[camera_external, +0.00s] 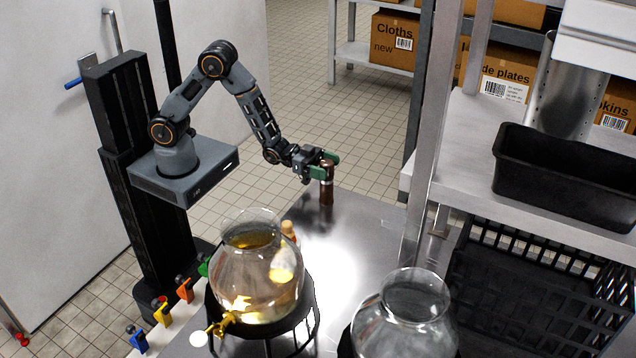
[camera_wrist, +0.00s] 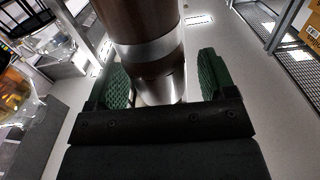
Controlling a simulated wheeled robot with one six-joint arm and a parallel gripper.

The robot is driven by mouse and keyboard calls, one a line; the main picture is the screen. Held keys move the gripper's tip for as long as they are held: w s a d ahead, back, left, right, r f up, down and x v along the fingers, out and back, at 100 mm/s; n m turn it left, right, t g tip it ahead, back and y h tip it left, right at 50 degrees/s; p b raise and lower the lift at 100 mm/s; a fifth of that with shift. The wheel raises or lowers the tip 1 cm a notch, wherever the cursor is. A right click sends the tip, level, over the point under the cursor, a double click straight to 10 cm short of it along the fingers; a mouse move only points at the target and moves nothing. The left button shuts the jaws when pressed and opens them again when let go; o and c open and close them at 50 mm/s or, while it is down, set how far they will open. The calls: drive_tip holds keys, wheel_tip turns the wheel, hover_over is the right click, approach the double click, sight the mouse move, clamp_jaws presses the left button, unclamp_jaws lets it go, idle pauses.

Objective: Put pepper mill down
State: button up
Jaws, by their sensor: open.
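The pepper mill (camera_external: 326,190) is dark brown with a silver band. It is upright at the far end of the steel table (camera_external: 345,240) and appears to stand on the top. My gripper (camera_external: 326,168) is around its upper part, with the green-padded fingers apart. In the wrist view the mill (camera_wrist: 143,25) rises between the two fingers (camera_wrist: 165,82). A gap shows between the mill and the right finger; contact on the left side is hard to tell.
A glass dispenser of yellow liquid (camera_external: 260,275) with a brass tap stands at the front left, a bottle (camera_external: 285,260) behind it. An empty glass jar (camera_external: 405,325) stands at the front. A shelf with a black bin (camera_external: 565,185) is at the right. Table around the mill is clear.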

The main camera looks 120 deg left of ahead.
drive_tip(key=shift+w, duration=0.1)
drive_tip(key=c, duration=1.3)
clamp_jaws()
drive_tip(key=shift+r, duration=0.15)
